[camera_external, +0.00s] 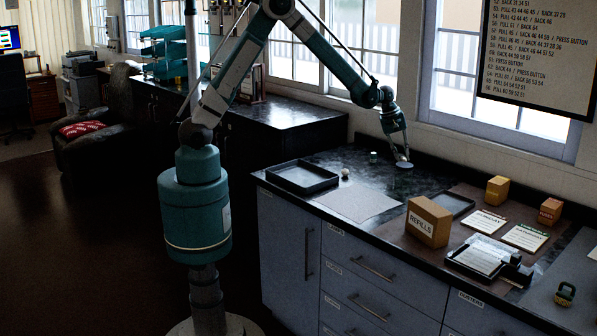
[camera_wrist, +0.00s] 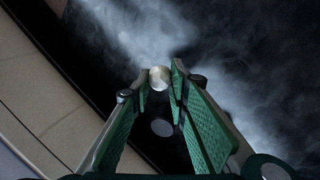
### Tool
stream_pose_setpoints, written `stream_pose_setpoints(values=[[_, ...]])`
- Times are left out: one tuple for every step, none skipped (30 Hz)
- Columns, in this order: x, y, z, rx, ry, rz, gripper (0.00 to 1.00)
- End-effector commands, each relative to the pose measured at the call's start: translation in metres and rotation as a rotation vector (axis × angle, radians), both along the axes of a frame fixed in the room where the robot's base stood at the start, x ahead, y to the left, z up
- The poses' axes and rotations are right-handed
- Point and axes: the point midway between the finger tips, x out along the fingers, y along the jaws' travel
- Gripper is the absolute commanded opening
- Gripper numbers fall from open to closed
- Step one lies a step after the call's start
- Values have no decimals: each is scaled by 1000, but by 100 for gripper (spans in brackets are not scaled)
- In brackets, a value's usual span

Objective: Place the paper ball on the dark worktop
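A small pale ball (camera_external: 345,173), which looks like the paper ball, rests on the dark worktop (camera_external: 335,158) between the black tray and the pale sheet. My gripper (camera_external: 402,160) points down over the worktop, to the right of that ball and close above a flat grey disc (camera_external: 403,166). In the wrist view, a pale round thing (camera_wrist: 159,77) shows between my fingertips (camera_wrist: 161,76). I cannot tell whether the fingers grip it or it lies beyond them. A darker grey round thing (camera_wrist: 162,127) shows lower between the fingers.
A small jar (camera_external: 373,157) stands left of my gripper. A black tray (camera_external: 302,187) and a pale sheet (camera_external: 357,205) lie on the left half. A REFILLS box (camera_external: 428,222) stands front right, with a shallow dark tray (camera_external: 455,204) behind it. Orange boxes (camera_external: 497,189) and cards (camera_external: 485,221) are farther right.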

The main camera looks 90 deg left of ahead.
Motion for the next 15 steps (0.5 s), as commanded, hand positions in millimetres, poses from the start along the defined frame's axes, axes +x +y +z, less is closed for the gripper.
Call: stream_pose_setpoints(values=[[0, 0, -5, 0, 0, 0, 15], [0, 0, -7, 0, 0, 0, 15], [0, 0, -10, 0, 0, 0, 15], [0, 0, -11, 0, 0, 0, 15], [0, 0, -12, 0, 0, 0, 15], [0, 0, -13, 0, 0, 0, 15], [0, 0, -13, 0, 0, 0, 15], [0, 0, -13, 0, 0, 0, 15], [0, 0, -13, 0, 0, 0, 15], [0, 0, -13, 0, 0, 0, 15], [0, 0, -13, 0, 0, 0, 15], [0, 0, -13, 0, 0, 0, 15], [0, 0, -13, 0, 0, 0, 15], [0, 0, -13, 0, 0, 0, 15], [0, 0, -14, 0, 0, 0, 15]])
